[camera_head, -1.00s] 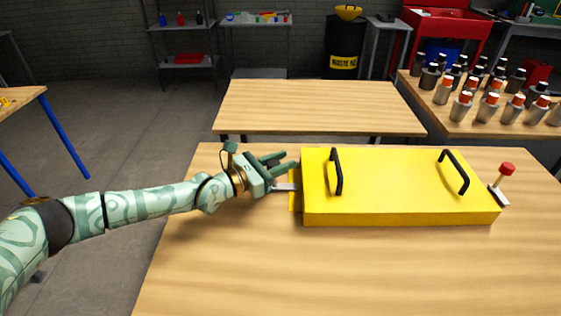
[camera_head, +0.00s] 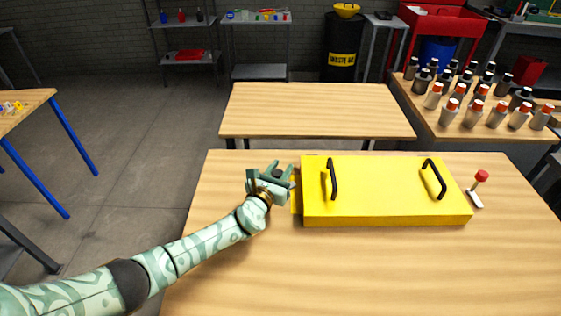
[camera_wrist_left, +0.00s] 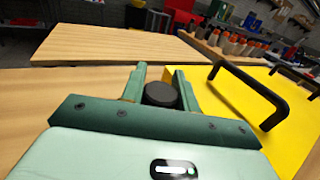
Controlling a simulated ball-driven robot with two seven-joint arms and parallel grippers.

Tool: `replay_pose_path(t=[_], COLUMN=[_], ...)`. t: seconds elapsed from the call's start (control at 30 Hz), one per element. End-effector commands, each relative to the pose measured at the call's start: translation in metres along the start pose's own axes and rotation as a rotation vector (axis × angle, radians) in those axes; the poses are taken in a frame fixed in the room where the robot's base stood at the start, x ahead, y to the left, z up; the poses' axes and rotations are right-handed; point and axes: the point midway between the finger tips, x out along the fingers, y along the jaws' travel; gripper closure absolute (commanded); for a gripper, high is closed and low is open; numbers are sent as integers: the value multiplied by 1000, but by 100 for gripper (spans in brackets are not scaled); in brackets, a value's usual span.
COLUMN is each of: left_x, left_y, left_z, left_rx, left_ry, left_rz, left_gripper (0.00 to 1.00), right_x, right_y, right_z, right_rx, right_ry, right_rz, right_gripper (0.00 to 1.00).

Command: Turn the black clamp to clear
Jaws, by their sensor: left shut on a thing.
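The yellow chassis box (camera_head: 385,205), with two black handles, lies on the near wooden table. The black clamp's round knob (camera_wrist_left: 161,94) shows between my left gripper's fingers in the left wrist view, at the box's left end. In the head view, the dark knob (camera_head: 278,173) is small among the fingers. My left gripper (camera_head: 283,170) is shut on it, just left of the box. The clamp's lower part is hidden by the gripper. A red-topped clamp (camera_head: 481,176) stands at the box's right end. My right gripper is not in view.
The black handle (camera_wrist_left: 258,92) rises from the box lid right of my left gripper. An empty wooden table (camera_head: 318,108) stands behind. Several red-capped and black-capped bottles (camera_head: 475,113) stand on the right table. The near tabletop in front of the box is clear.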

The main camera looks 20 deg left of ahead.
Motion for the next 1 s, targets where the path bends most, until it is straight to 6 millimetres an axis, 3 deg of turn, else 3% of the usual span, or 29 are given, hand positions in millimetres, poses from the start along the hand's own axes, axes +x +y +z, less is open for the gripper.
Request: replay_pose_path(t=[0.1,0.33,1.0], left_x=[0,-1,-5], left_y=[0,4,13], left_z=[2,-2,-4], left_rx=[-5,-4,1], left_ry=[0,0,-1], left_rz=[109,328,822], left_gripper=[92,92,92], right_x=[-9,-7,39], right_y=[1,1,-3], right_z=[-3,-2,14], right_rx=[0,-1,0], right_ry=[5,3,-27], right_rz=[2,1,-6], right_gripper=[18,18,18])
